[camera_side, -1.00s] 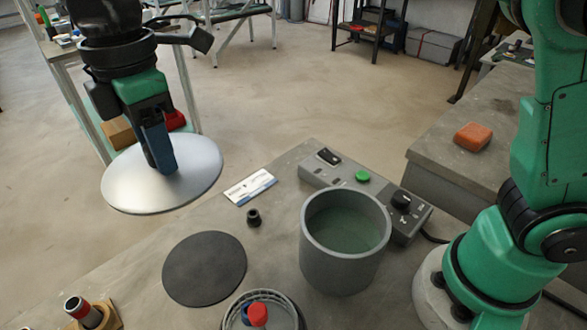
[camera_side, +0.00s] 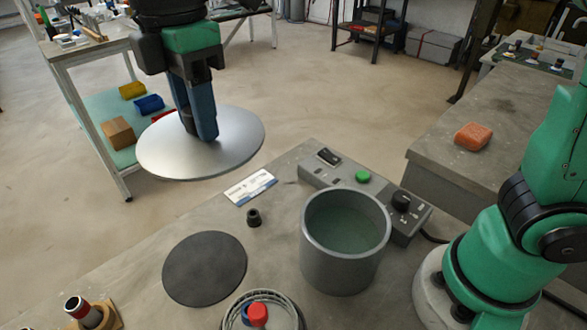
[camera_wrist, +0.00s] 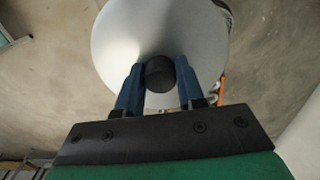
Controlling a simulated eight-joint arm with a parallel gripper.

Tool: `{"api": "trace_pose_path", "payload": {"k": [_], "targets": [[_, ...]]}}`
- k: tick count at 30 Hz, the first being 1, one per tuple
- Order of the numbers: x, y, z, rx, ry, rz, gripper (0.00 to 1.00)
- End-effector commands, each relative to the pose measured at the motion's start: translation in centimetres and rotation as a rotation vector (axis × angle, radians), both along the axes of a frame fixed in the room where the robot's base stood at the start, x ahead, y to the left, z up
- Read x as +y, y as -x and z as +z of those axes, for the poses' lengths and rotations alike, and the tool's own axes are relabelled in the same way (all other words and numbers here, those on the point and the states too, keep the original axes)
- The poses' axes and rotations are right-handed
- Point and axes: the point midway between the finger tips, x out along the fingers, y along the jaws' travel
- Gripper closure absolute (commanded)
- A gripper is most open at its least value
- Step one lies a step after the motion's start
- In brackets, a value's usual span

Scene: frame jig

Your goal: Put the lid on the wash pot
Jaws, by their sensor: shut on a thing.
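The lid (camera_side: 240,140) is a wide, silvery metal disc, held in the air at the upper left of the side view, roughly level. In the wrist view the lid (camera_wrist: 115,45) fills the top middle, with a dark round knob (camera_wrist: 160,74) at its centre. My gripper (camera_side: 205,138) is shut on the knob, its blue fingers (camera_wrist: 160,85) on either side of it. The wash pot (camera_side: 345,270) is a grey, open cylinder on the bench, with greenish liquid inside. It stands to the right of the lid and apart from it. The knob is hidden in the side view.
A control box (camera_side: 335,178) with a green button and black knob stands behind the pot. A black round mat (camera_side: 204,268), a small black part (camera_side: 254,217), a card (camera_side: 250,187) and a round container (camera_side: 285,310) with red and blue pieces lie left of the pot.

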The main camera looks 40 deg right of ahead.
Motion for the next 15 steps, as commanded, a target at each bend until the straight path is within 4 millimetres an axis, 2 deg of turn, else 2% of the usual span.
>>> {"api": "trace_pose_path", "payload": {"k": [3, 9, 15], "targets": [[-3.0, 2.2, -0.2, 0.0, 0.0, -0.004, 1.0], [-7.3, 6.3, -1.8, 0.0, 0.0, -0.004, 1.0], [-10.2, 9.6, -4.3, -0.001, 0.0, -0.003, 1.0]]}}
